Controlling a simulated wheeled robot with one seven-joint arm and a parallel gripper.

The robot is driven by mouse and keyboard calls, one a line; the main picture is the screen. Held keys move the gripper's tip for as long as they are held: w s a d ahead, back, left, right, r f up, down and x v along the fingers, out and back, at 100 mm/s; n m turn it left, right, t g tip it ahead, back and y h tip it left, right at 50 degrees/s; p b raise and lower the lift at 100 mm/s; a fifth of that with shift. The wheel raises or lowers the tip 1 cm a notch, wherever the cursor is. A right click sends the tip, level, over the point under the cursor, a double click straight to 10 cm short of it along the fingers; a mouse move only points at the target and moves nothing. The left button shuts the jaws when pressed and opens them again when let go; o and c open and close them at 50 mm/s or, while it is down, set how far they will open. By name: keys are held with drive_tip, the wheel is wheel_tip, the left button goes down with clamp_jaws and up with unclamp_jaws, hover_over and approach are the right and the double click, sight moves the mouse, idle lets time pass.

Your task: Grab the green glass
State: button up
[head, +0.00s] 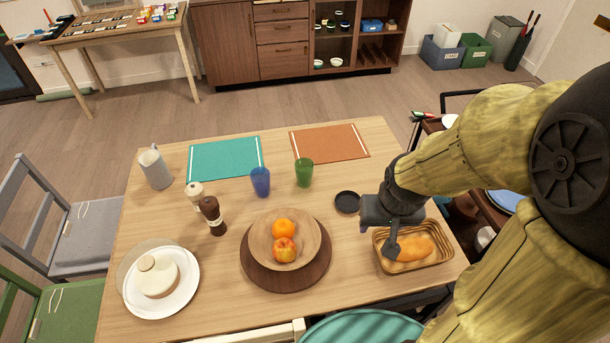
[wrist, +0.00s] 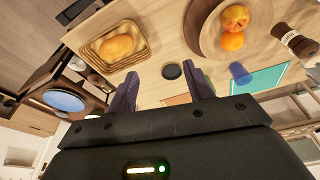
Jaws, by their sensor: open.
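The green glass (head: 304,172) stands upright on the wooden table, just right of the blue glass (head: 260,182) and near the front edge of the orange placemat. My gripper (head: 379,238) is open and empty, above the right side of the table by the bread basket, to the right of and nearer than the green glass. In the wrist view my gripper's two fingers (wrist: 163,85) are spread apart with nothing held between them.
A black coaster (head: 347,202) lies between the green glass and my gripper. A basket with bread (head: 385,262) is below my gripper. A wooden bowl of fruit (head: 257,238), a dark pepper mill (head: 212,216) and a pitcher (head: 155,168) stand further left. Orange (head: 342,142) and teal placemats (head: 212,160) lie behind.

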drive_tip(key=o, duration=0.7)
drive_tip(key=w, duration=0.1)
drive_tip(key=w+a, duration=0.1)
drive_tip(key=w+f, duration=0.1)
drive_tip(key=shift+a+t+b, duration=0.35)
drive_tip(key=shift+t, duration=0.05)
drive_tip(key=shift+c, duration=0.2)
drive_tip(key=m+t+h+b, duration=0.2)
drive_tip(key=m+t+b, duration=0.2)
drive_tip(key=t+b, duration=0.25)
hover_over(304, 174)
drive_tip(key=s+d, duration=0.3)
drive_tip(key=s, duration=0.2)
wheel_tip(304, 174, down, 13)
drive_tip(key=w+a+f+m+t+h+b, duration=0.1)
drive_tip(key=w+a+f+m+t+h, duration=0.1)
drive_tip(key=f, duration=0.5)
drive_tip(key=w+a+h, duration=0.1)
drive_tip(key=a+h, duration=0.1)
drive_tip(key=shift+w+a+b, duration=0.25)
drive_tip(key=shift+a+b, duration=0.1)
drive_tip(key=shift+x, duration=1.15)
